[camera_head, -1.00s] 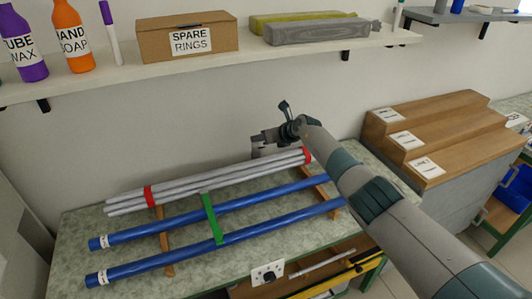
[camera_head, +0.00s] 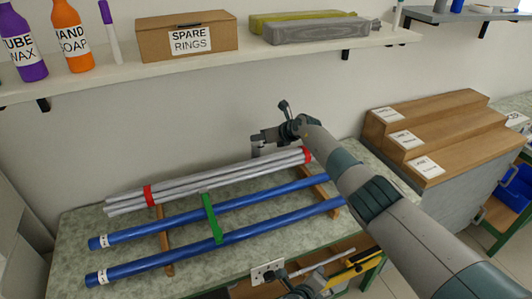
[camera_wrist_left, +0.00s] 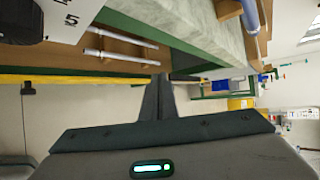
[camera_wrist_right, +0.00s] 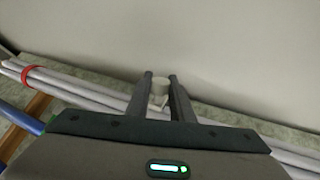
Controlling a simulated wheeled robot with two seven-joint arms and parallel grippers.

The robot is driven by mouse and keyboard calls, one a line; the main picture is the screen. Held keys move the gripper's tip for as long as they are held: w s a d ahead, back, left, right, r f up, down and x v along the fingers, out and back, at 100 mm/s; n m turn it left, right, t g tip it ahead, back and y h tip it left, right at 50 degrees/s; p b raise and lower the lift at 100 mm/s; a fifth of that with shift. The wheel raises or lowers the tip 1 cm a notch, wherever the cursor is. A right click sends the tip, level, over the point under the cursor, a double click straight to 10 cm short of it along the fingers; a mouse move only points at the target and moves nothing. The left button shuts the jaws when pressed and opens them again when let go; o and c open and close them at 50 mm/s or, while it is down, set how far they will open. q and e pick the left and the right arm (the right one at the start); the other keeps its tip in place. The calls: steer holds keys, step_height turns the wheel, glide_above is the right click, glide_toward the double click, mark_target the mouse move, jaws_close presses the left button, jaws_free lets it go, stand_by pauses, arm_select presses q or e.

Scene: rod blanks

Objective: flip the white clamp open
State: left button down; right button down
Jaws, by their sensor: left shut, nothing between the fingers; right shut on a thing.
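In the right wrist view the white clamp (camera_wrist_right: 159,90) shows as a pale, rounded piece between the two fingers of my right gripper (camera_wrist_right: 160,82). My right gripper is shut on it. In the head view my right gripper (camera_head: 258,139) is at the back of the bench by the wall, and the white clamp (camera_head: 258,152) is mostly hidden there. My left gripper (camera_head: 280,275) is low at the bench's front edge, near a white socket plate. In the left wrist view its fingers (camera_wrist_left: 161,80) are shut and empty.
Grey rods (camera_head: 210,182) with red bands lie in front of the clamp. Two blue rods (camera_head: 140,270) rest on wooden bars, with a green strip (camera_head: 211,218) across them. A shelf (camera_head: 120,78) overhangs the back. Wooden steps (camera_head: 440,125) stand at the right.

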arm_select(q)
steer(key=w+d+r+m+t, duration=0.25)
steer(key=w+r, duration=0.25)
steer(key=r, duration=0.4)
steer(key=w+d+r+m+t, duration=0.1)
steer(key=w+d+r+m, duration=0.2)
steer(key=r, duration=0.5)
steer(key=w+a+r+n+y, duration=0.1)
steer(key=w+a+r+y, duration=0.2)
steer(key=w+a+y, duration=0.2)
steer(key=w+a+r+n+y, duration=0.1)
steer(key=w+a+r+y, duration=0.2)
steer(key=w+a, duration=0.6)
steer(key=a+y, duration=0.1)
steer(key=y, duration=0.1)
steer(key=shift+w+a+r+y, duration=0.2)
steer(key=shift+a+r+y, duration=0.15)
steer(key=shift+y, duration=0.05)
steer(key=shift+w, duration=0.1)
steer(key=w+a, duration=0.3)
steer(key=w, duration=0.8)
steer(key=shift+a+f, duration=0.25)
steer(key=shift+a, duration=0.05)
